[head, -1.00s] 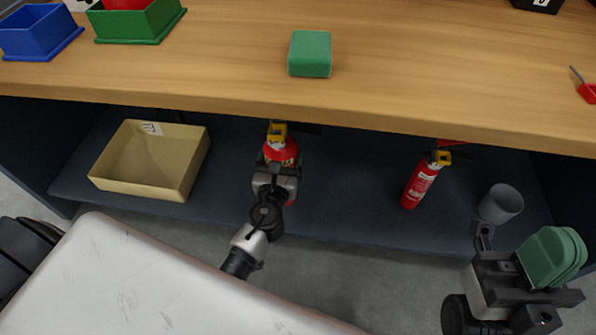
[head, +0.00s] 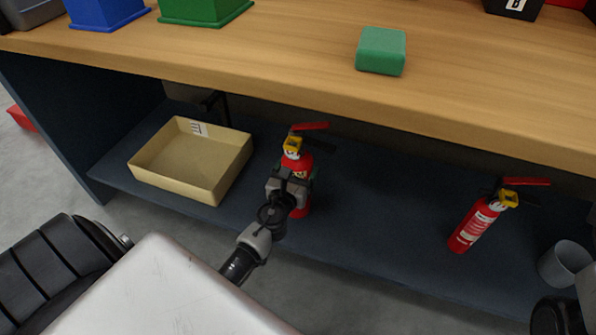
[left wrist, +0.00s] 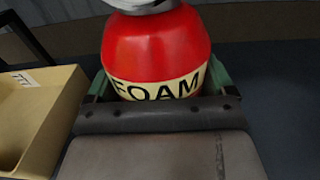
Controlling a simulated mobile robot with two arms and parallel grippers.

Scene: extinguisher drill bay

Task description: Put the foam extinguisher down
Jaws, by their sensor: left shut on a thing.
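The red foam extinguisher (head: 302,206) is upright at the lower shelf (head: 370,220), right of the cardboard tray. Its yellow and red handle shows at the top. My left gripper (head: 288,187) is shut around its body from the front. In the left wrist view the red body (left wrist: 158,50) with a cream band reading FOAM sits between the green finger pads. Its base is largely hidden by my gripper, so I cannot tell whether it touches the shelf. My right gripper is outside the view; only a dark part of that arm shows at the lower right edge.
A tan open tray (head: 214,187) lies left on the shelf. A second red extinguisher (head: 476,224) leans to the right, near a grey cup (head: 565,264). The worktop (head: 290,55) overhangs the shelf and carries a green block (head: 381,51). Bare shelf lies between the extinguishers.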

